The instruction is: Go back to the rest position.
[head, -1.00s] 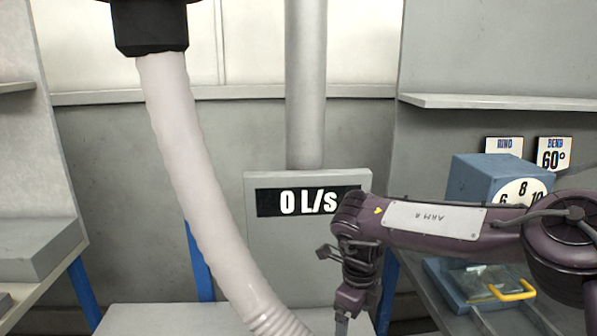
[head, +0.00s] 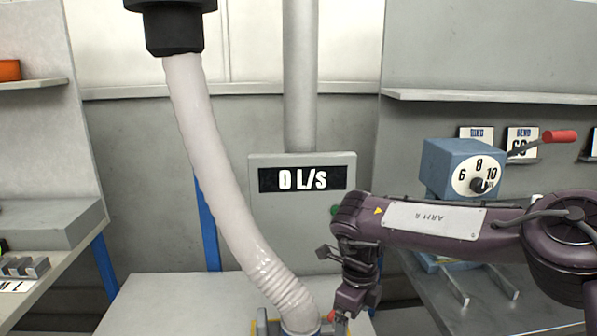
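My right arm comes in from the right, with its forearm level and its wrist bent down. My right gripper (head: 340,314) points down at the bottom of the view, just right of the hose's lower end. A small red part shows at its tip; I cannot tell whether the fingers are open or shut on it. The pale ribbed hose (head: 222,190) hangs from a black fitting (head: 174,30) and runs down to a blue and yellow holder (head: 268,326) at the bottom edge. My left gripper is not in view.
A grey display box reading 0 L/s (head: 302,179) stands behind the arm. On the right bench is a blue dial box (head: 450,165) with a red-handled lever (head: 558,137). A left bench (head: 60,258) holds grey blocks. The central table (head: 170,300) has a bare left part.

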